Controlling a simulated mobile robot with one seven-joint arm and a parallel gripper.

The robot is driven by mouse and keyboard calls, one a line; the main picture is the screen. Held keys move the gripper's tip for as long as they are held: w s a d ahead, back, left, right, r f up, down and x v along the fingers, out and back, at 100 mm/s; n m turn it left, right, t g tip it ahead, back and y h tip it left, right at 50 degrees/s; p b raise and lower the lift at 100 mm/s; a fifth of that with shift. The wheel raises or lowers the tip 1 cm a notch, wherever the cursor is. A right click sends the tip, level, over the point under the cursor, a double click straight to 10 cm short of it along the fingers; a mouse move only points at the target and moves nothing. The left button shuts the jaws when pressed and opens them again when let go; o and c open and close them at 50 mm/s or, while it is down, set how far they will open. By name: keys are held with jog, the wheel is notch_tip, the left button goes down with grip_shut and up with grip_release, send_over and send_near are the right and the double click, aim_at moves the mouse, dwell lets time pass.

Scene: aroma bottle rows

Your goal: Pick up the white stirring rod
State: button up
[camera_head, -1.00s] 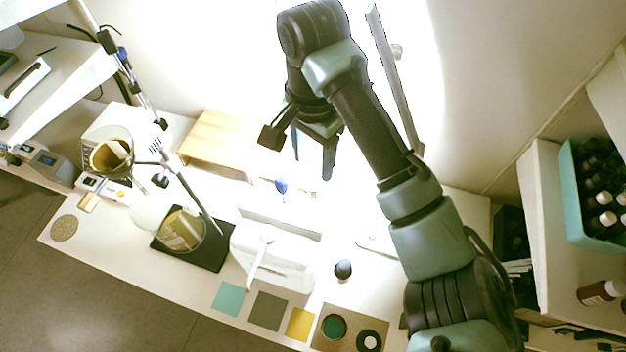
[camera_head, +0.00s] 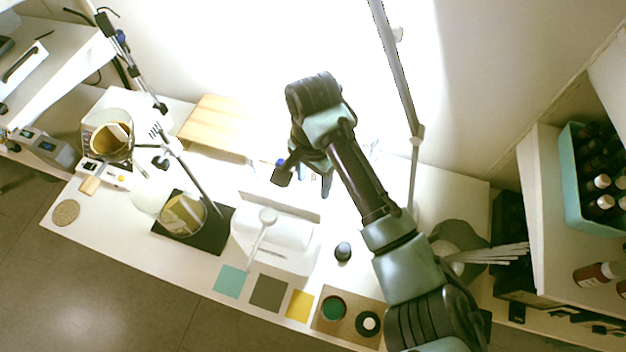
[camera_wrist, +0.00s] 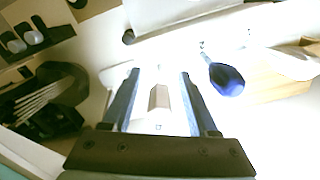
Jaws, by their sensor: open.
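My gripper (camera_head: 311,181) is over the back middle of the white bench, its fingers pointing down. In the wrist view my gripper (camera_wrist: 159,74) has its two blue fingers apart, with a small pale, blurred piece (camera_wrist: 158,98) showing between them; I cannot tell whether it is the rod. Several thin white rods (camera_head: 495,253) fan out of a dark grey holder (camera_head: 458,238) at the right, apart from my gripper; they also show at the left of the wrist view (camera_wrist: 38,100).
A blue bulb (camera_wrist: 226,79) is just right of my fingers in the wrist view. A grey stand pole (camera_head: 405,95) rises behind my arm. A small black-topped bottle (camera_head: 343,252), a wooden block (camera_head: 215,128) and a glass beaker (camera_head: 182,220) stand around. Crated bottles (camera_head: 600,190) are at right.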

jog(key=shift+c, duration=0.2)
grip_shut()
notch_tip(320, 180, up, 10)
jog(key=shift+r, duration=0.1)
dwell(0.5)
